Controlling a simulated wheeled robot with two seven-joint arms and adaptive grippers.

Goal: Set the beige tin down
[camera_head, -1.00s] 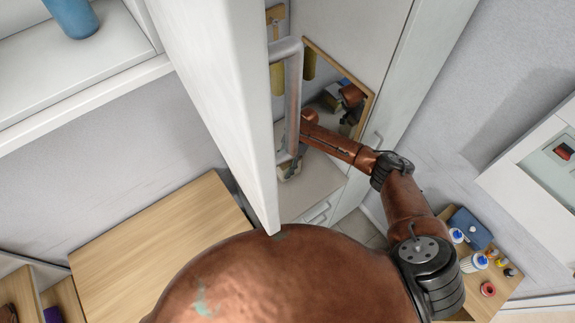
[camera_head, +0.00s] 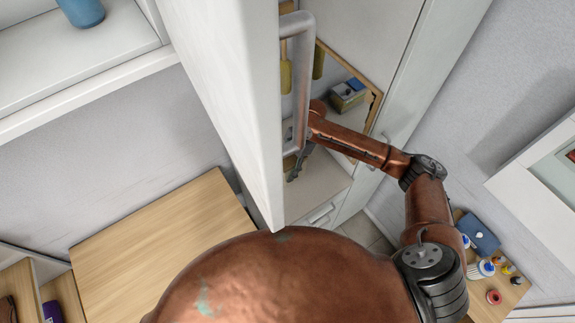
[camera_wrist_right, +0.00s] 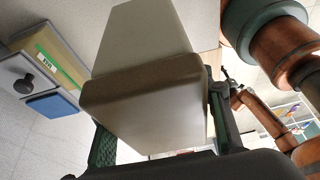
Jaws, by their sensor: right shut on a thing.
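The beige tin (camera_wrist_right: 145,108) fills the middle of the right wrist view, a boxy shape with pale faces and a darker brown band. My right gripper (camera_wrist_right: 162,125) is shut on it, with one green-padded finger at each side. In the head view my right gripper (camera_head: 294,172) reaches in beside the white door, low in front of the cabinet. The tin cannot be made out clearly there. Whether its underside touches a surface is hidden. My left gripper does not show.
The white door (camera_head: 235,90) with its grey handle (camera_head: 301,85) stands close left of my right arm. A wood-framed panel (camera_head: 372,110) is behind the arm. A yellow box with a green label (camera_wrist_right: 52,58) and a blue item (camera_wrist_right: 50,106) show in the wrist view.

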